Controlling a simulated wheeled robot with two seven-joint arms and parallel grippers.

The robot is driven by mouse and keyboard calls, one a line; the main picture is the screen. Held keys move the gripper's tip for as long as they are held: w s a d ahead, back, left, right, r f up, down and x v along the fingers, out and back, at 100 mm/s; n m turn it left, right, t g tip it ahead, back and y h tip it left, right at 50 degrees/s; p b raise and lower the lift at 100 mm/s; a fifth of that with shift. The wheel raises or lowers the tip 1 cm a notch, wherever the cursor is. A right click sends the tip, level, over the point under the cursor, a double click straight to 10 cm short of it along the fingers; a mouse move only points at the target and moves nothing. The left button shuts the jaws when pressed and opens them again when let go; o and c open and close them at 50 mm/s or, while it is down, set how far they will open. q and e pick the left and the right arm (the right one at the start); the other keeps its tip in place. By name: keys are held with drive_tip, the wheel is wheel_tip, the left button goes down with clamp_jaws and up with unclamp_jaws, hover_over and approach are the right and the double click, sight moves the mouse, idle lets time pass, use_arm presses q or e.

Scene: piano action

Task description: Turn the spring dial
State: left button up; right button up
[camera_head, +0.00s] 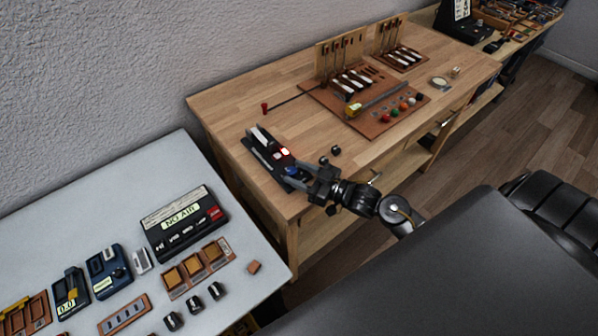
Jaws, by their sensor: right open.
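My right gripper (294,174) reaches in from the lower right over the near left corner of the wooden bench (232,108). It is open, and its fingers are at a black device (262,150) with a pale upright part and small red and blue parts. The fingers overlap the device's right end, and I cannot tell whether they touch it. No part is clearly recognisable as the spring dial; it may be on this device, partly hidden by the gripper. A small black knob-like piece (336,150) sits on the bench to the right. My left gripper is out of view.
A reddish-brown board (392,122) with hammers and coloured balls lies farther back on the bench. A grey table (150,170) at left holds a black "NO AIR" box (184,223), a blue device (108,270) and several black knobs (194,303). Bench wood left of the device is clear.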

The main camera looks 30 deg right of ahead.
drive_tip(key=c, duration=1)
drive_tip(key=shift+s+a+r+m+t+h+p, duration=0.2)
drive_tip(key=shift+m+t+h+p, duration=0.2)
drive_tip(key=shift+m+h+p, duration=0.3)
drive_tip(key=shift+a+f+m+t+h+p, duration=0.15)
drive_tip(key=shift+m+t+h+p, duration=0.4)
drive_tip(key=shift+h, duration=0.65)
drive_tip(key=o, duration=1)
drive_tip(key=shift+f, duration=0.1)
